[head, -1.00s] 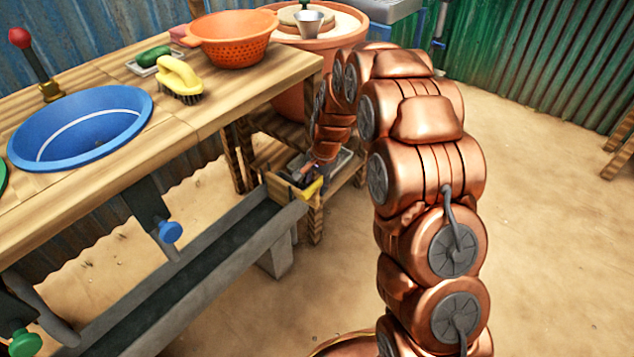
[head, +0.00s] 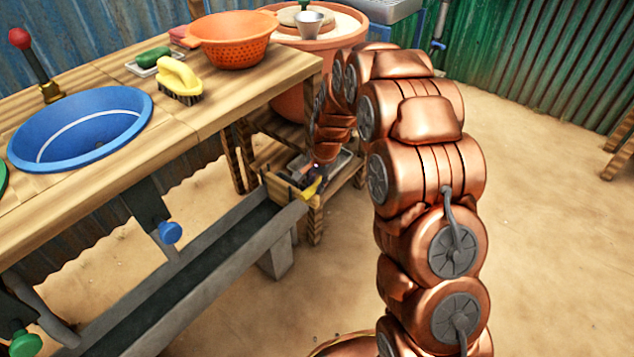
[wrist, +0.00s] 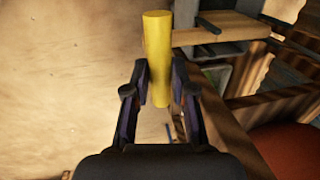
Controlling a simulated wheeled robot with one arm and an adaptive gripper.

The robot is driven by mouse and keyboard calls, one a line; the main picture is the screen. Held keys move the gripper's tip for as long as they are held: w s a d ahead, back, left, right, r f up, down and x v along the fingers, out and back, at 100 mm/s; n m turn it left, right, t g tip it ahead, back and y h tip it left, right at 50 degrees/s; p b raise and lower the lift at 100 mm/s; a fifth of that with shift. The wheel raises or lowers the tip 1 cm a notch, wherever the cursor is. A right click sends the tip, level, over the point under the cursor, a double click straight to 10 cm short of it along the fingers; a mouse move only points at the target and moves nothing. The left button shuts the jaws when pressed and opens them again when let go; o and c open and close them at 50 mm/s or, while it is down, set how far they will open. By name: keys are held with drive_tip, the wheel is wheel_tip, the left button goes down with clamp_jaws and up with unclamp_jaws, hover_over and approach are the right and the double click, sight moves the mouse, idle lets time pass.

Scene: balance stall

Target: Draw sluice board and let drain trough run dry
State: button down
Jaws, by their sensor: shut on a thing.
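The drain trough (head: 185,273) runs as a long grey channel along the front of the wooden bench. Its inside looks dark; I cannot tell the water level. The sluice board (head: 279,189) is at the trough's far end, mostly hidden behind my gripper. Its yellow handle (head: 313,188) also shows as an upright yellow bar in the wrist view (wrist: 157,45). My gripper (wrist: 159,88) is shut on this handle, one finger on each side. In the head view my gripper (head: 303,170) is small and partly hidden by my arm.
On the bench are a blue basin (head: 82,125), a yellow brush (head: 179,78) and an orange colander (head: 233,40). Blue (head: 170,232) and green (head: 22,342) knobs stick out below its front edge. A low wooden stand (head: 318,205) is by the trough's end.

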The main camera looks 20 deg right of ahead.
wheel_tip(320, 180, up, 8)
drive_tip(key=p, duration=0.4)
drive_tip(key=shift+w+a, duration=0.1)
drive_tip(key=shift+f, duration=0.1)
drive_tip(key=c, duration=1)
unclamp_jaws()
drive_tip(key=shift+f, duration=0.1)
drive_tip(key=r, duration=0.4)
drive_tip(key=s+d+r, duration=0.1)
drive_tip(key=r, duration=0.3)
drive_tip(key=s+r, duration=0.1)
drive_tip(key=r, duration=0.2)
drive_tip(key=shift+d+r, duration=0.25)
drive_tip(key=shift+r, duration=0.15)
